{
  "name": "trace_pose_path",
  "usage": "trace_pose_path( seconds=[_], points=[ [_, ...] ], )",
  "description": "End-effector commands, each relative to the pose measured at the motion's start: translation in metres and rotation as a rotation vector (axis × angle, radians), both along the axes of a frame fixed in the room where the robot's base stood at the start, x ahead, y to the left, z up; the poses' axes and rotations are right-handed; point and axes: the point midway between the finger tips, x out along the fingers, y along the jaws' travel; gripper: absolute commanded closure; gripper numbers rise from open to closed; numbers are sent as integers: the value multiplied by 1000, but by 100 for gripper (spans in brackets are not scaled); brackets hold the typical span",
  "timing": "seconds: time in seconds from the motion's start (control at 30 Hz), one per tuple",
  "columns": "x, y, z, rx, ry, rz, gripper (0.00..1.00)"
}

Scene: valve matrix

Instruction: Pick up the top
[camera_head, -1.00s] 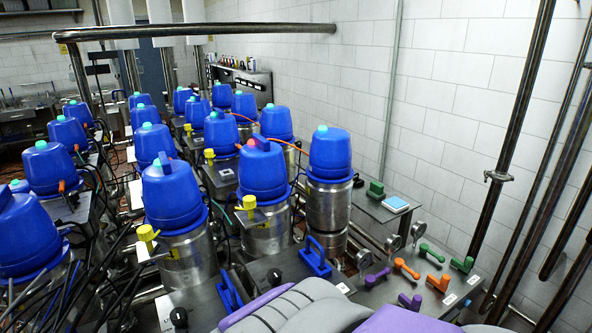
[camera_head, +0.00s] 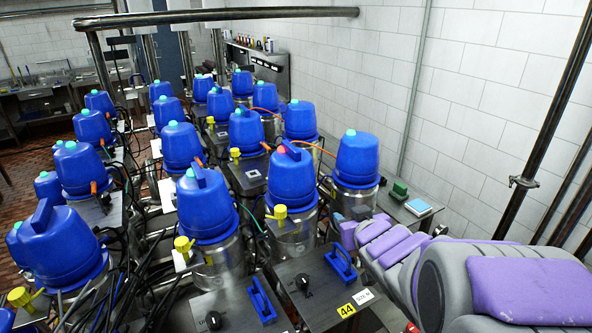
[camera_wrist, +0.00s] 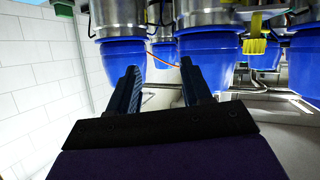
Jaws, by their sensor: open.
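Several blue tops cap metal canisters in rows. The nearest to my arm is a blue top (camera_head: 357,160) with a teal knob, at the right end. Left of it is a blue top (camera_head: 291,180) with a red knob. My gripper (camera_wrist: 160,72) is open and empty. In the head view my arm reaches in from the right, its end low beside the right-end canister; the fingertips are hard to make out there. In the wrist view the picture looks upside down. One finger overlaps a blue top (camera_wrist: 113,52); the other overlaps another blue top (camera_wrist: 212,63).
Yellow valve handles (camera_head: 280,214) and blue handles (camera_head: 341,264) stand between the canisters and in front. A horizontal pipe (camera_head: 220,14) crosses above. A white tiled wall (camera_head: 480,110) and vertical pipes (camera_head: 545,120) bound the right. Cables (camera_head: 110,240) crowd the lower left.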

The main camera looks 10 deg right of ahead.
Motion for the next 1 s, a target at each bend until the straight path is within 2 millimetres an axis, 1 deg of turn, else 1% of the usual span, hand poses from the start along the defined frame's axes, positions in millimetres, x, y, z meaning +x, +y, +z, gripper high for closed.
trace_pose_path(
  seconds=[0.03, 0.1, 0.2, 0.33, 0.53, 0.8, 1.0],
  points=[
    [9, 4, 18, 18, -60, 39, 51],
    [18, 12, 37, 51, -144, 102, 51],
    [26, 19, 59, 102, -243, 182, 51],
    [28, 25, 79, 157, -331, 258, 51],
    [30, 34, 91, 192, -378, 307, 51],
    [52, 57, 94, 182, -374, 314, 51],
    [65, 56, 94, 185, -373, 308, 51]
  ],
)
